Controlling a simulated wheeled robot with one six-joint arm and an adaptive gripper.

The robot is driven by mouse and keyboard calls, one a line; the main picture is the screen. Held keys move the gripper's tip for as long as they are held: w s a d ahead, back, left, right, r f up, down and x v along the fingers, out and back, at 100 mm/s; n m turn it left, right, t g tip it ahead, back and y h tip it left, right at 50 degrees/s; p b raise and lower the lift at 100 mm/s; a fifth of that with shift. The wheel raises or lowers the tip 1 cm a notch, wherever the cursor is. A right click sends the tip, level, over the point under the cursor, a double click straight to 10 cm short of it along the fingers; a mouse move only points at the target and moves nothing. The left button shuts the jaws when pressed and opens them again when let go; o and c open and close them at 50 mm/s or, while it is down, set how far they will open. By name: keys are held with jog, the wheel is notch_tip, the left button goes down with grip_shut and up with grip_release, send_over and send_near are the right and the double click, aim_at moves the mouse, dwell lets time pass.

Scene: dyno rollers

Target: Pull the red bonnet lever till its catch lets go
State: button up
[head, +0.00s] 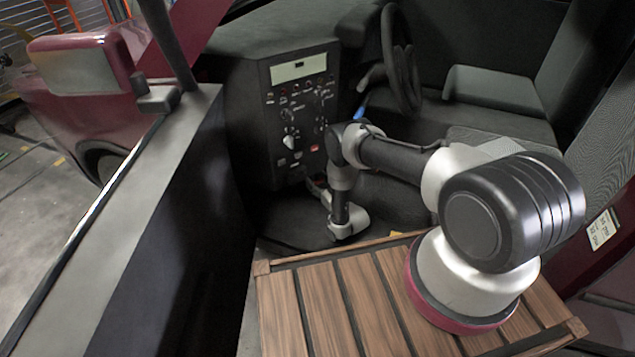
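My arm reaches from the wooden deck through the open doorway into the footwell, and its wrist links hang beside the lower edge of the dashboard panel (300,110). My gripper (318,190) seems to be the small dark shape left of the wrist, by the panel's lower right corner. Its fingers are too dark and small to make out. I cannot tell whether it is open or touches anything. A faint reddish spot shows in that same area. I cannot clearly make out the red bonnet lever; it may be hidden by the wrist and shadow.
The steering wheel (401,68) stands behind and above my forearm. Seats (492,92) fill the right. The open door (150,215) runs along the left. The dark footwell floor (290,232) is clear left of my wrist. A slatted wooden deck (335,300) carries my arm's base.

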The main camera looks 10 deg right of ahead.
aim_at(318, 183)
jog(key=c, duration=0.4)
jog(key=shift+s+d+r+g, duration=0.15)
jog(key=shift+s+g, duration=0.1)
jog(key=shift+g, duration=0.25)
jog(key=s+g+h, duration=0.1)
jog(key=g, duration=0.1)
jog(key=s+g, duration=0.1)
jog(key=shift+s+d+r+g+h, duration=0.2)
jog(key=shift+s+d+g+h, duration=0.05)
jog(key=shift+d+g+h, duration=0.15)
jog(key=o, duration=1.5)
jog(key=v, duration=1.2)
